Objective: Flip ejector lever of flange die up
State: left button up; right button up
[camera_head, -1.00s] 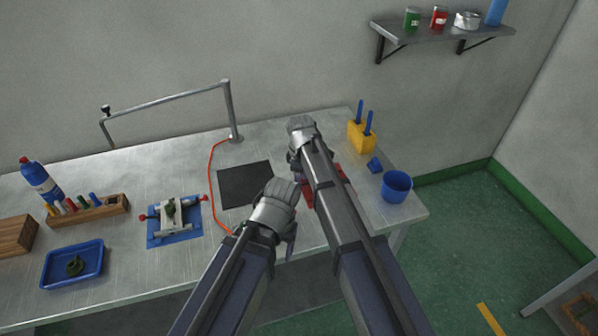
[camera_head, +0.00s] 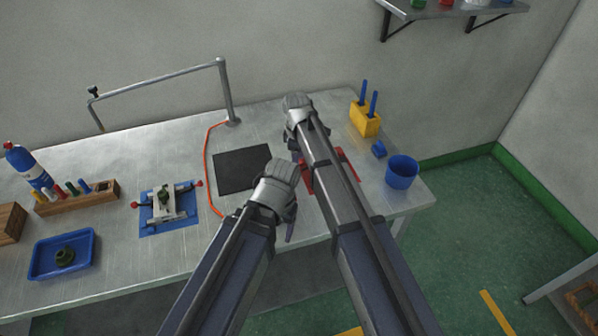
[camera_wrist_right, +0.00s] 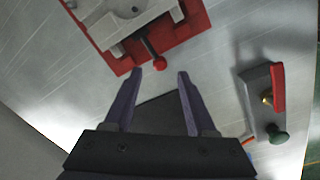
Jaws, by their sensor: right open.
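A metal die stands on a red plate (camera_wrist_right: 126,62) in the right wrist view; a dark lever (camera_wrist_right: 148,47) with a red ball knob (camera_wrist_right: 159,63) sticks out of it. My right gripper (camera_wrist_right: 160,73) is open, with the knob near the gap between its fingertips and nothing gripped. In the head view my right arm hides most of the red plate (camera_head: 340,157). A second die (camera_head: 164,205) with red-knobbed rods sits on a blue plate at left. I cannot tell which is the flange die. My left gripper (camera_head: 290,218) is beside the right arm, its jaws unclear.
A grey block (camera_wrist_right: 257,97) with a red handle and green knob stands right of the gripper in the wrist view. A black mat (camera_head: 242,170), blue tray (camera_head: 62,256), blue cup (camera_head: 402,172) and yellow holder (camera_head: 365,119) are on the table. A metal rail (camera_head: 160,92) stands behind.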

aim_at(305, 169)
pick_arm(q)
notch_tip(305, 169, down, 4)
jog(key=b, duration=0.3)
jog(key=shift+f, duration=0.25)
pick_arm(e)
notch_tip(305, 169, down, 4)
jog(key=shift+w+f, duration=0.15)
jog(key=shift+f, duration=0.1)
jog(key=shift+r, duration=0.1)
grip_shut()
